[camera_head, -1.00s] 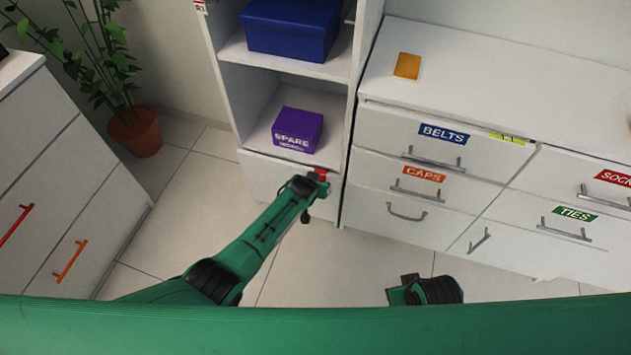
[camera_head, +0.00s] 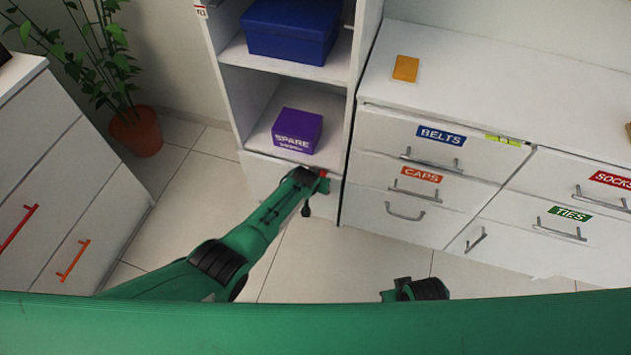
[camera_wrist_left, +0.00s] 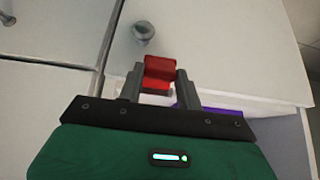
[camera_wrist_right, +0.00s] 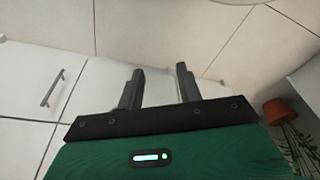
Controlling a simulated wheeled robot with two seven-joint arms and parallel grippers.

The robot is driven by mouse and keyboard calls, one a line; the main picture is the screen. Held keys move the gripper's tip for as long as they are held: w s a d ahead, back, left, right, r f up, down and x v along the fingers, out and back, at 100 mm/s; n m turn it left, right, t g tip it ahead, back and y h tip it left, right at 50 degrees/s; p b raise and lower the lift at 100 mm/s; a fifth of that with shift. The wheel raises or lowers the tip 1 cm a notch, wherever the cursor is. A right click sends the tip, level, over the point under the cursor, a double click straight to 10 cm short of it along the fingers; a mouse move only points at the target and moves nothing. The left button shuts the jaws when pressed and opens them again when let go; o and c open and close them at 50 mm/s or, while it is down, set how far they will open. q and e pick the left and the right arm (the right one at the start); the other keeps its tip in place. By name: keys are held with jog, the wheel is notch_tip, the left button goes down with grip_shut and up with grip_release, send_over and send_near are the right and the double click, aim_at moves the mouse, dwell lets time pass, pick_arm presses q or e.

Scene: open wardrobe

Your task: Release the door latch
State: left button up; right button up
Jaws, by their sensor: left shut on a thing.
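The red latch (camera_wrist_left: 158,74) sits between the two fingers of my left gripper (camera_wrist_left: 155,78) in the left wrist view, at the edge of a white door (camera_wrist_left: 215,35). My left gripper is shut on it. In the head view only a small red bit of the latch (camera_head: 323,173) shows past my left gripper (camera_head: 318,182), at the top of the lower front of the tall cabinet. My right gripper (camera_wrist_right: 160,82) is open and empty in the right wrist view, away from the latch.
A round metal knob (camera_wrist_left: 143,30) is on the white door near the latch. A purple box (camera_head: 297,131) and a blue box (camera_head: 291,30) stand on the shelves above. A labelled drawer unit (camera_head: 420,215) stands to the right. The floor (camera_head: 340,265) before it is clear.

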pick_arm(q)
jog(key=o, duration=1)
jog(key=shift+r, duration=0.15)
jog(key=shift+p+v, duration=2.7)
jog(key=shift+v, duration=4.1)
pick_arm(e)
jog(key=s+d+f, duration=0.1)
jog(key=s+f, duration=0.1)
jog(key=f, duration=0.5)
jog(key=s+f, duration=0.3)
jog(key=f, duration=0.4)
jog(key=shift+d+f+g, duration=0.2)
jog(key=shift+d+g, duration=0.1)
jog(key=shift+d, duration=0.1)
jog(key=shift+w, duration=0.1)
